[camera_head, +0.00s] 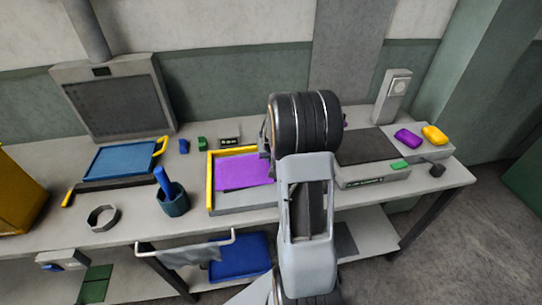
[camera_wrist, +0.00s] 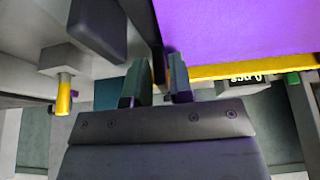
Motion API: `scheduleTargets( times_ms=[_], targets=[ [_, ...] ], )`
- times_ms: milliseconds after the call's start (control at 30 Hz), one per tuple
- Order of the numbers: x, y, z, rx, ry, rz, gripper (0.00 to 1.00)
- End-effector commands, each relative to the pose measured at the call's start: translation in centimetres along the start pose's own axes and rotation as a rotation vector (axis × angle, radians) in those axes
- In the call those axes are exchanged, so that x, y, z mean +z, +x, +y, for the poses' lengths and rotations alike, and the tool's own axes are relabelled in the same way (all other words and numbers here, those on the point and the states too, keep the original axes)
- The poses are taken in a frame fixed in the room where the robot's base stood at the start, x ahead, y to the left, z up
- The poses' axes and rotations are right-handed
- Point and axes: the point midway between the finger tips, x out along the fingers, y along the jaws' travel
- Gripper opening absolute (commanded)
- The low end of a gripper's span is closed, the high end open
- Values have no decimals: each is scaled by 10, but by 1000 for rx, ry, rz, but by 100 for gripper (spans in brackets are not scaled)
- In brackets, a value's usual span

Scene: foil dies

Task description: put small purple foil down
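The purple foil (camera_head: 243,172) lies flat in a shallow tray (camera_head: 210,185) with yellow edges, in the middle of the bench in the head view. In the wrist view the foil (camera_wrist: 240,30) fills the upper right, close to the camera, with a yellow tray edge (camera_wrist: 240,69) along it. My gripper (camera_wrist: 158,82) shows two fingers apart, with a gap and nothing visible clamped between them. Its right finger is beside the foil's edge; whether they touch I cannot tell. In the head view my arm hides most of the gripper and the tray's right side.
A small counter display (camera_head: 230,142) stands behind the tray. A grey device (camera_head: 372,175), a purple block (camera_head: 408,138) and a yellow block (camera_head: 434,135) are right.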

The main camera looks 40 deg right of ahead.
Motion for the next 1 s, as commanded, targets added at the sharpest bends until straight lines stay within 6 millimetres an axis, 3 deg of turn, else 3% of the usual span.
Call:
scheduleTargets(
  times_ms=[167, 533, 1000],
  targets=[
    [0, 0, 0, 0, 0, 0, 37],
    [-2, -10, 0, 0, 0, 4, 37],
    [-2, -95, 0, 0, 0, 4, 37]
  ],
)
